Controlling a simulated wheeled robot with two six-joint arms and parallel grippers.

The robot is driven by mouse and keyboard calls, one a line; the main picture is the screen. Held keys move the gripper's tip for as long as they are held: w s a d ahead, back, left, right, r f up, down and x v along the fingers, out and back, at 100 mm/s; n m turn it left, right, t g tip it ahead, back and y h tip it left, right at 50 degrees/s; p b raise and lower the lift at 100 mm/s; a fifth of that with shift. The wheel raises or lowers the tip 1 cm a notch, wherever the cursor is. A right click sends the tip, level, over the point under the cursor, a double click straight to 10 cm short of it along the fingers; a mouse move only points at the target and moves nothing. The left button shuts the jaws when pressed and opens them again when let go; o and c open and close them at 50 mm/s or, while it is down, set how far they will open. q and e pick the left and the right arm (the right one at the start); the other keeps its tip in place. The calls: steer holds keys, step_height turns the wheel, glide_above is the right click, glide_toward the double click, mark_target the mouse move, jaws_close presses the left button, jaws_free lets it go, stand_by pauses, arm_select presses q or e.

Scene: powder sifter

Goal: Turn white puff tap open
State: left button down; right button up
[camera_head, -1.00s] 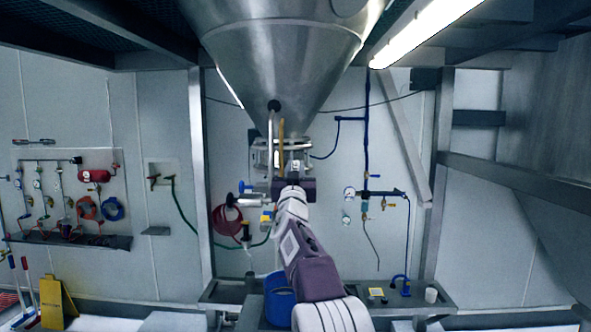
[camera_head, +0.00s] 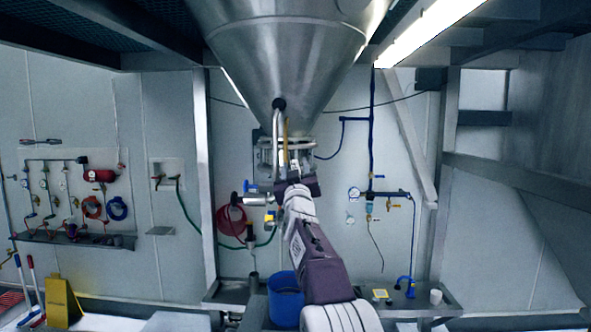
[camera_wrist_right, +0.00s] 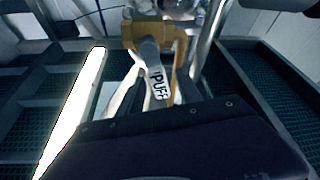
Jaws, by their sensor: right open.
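The white puff tap lever (camera_wrist_right: 157,84), with a white label reading "PUFF", shows in the wrist view below a brass-coloured fitting (camera_wrist_right: 140,33). My right gripper (camera_wrist_right: 151,92) is open, with its pale fingers on either side of the lever. Whether a finger touches the lever I cannot tell. In the head view my right gripper (camera_head: 297,178) is raised just under the outlet of the steel hopper (camera_head: 285,65). There the arm and gripper hide the tap. My left gripper is out of view.
A steel pipe (camera_head: 277,132) runs down the hopper's front, close to my right gripper. A blue bucket (camera_head: 285,300) stands below. Valves and a gauge (camera_head: 354,192) are on the wall to the right. A panel with hoses (camera_head: 75,205) is at the left.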

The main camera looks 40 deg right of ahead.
steer(key=b+v, duration=0.6)
steer(key=v, duration=0.3)
steer(key=shift+w, duration=0.1)
steer(key=shift+c, duration=0.3)
steer(key=shift+w+d, duration=0.1)
steer(key=c, duration=0.5)
steer(key=f+m+y, duration=0.1)
steer(key=w+a+m+y, duration=0.1)
steer(key=w+f+m+y, duration=0.1)
steer(key=m, duration=0.1)
steer(key=shift+a+f+g, duration=0.3)
steer(key=shift+a, duration=0.05)
jaws_close()
steer(key=s+d+r+m+g+y+p, duration=0.1)
steer(key=s+d+r+m, duration=0.25)
steer(key=s+m, duration=0.25)
steer(key=s+d+r+m+g+y+p, duration=0.1)
steer(key=s+d+r+m, duration=0.1)
steer(key=s+r+m, duration=0.4)
steer(key=w+f+p, duration=0.1)
steer(key=w+p, duration=0.1)
steer(key=w, duration=0.4)
steer(key=w+d+f+p, duration=0.1)
steer(key=w+f+p, duration=0.1)
steer(key=w, duration=0.4)
steer(key=shift+w+d+g+p, duration=0.25)
steer(key=shift+g+p, duration=0.05)
steer(key=shift+p, duration=0.45)
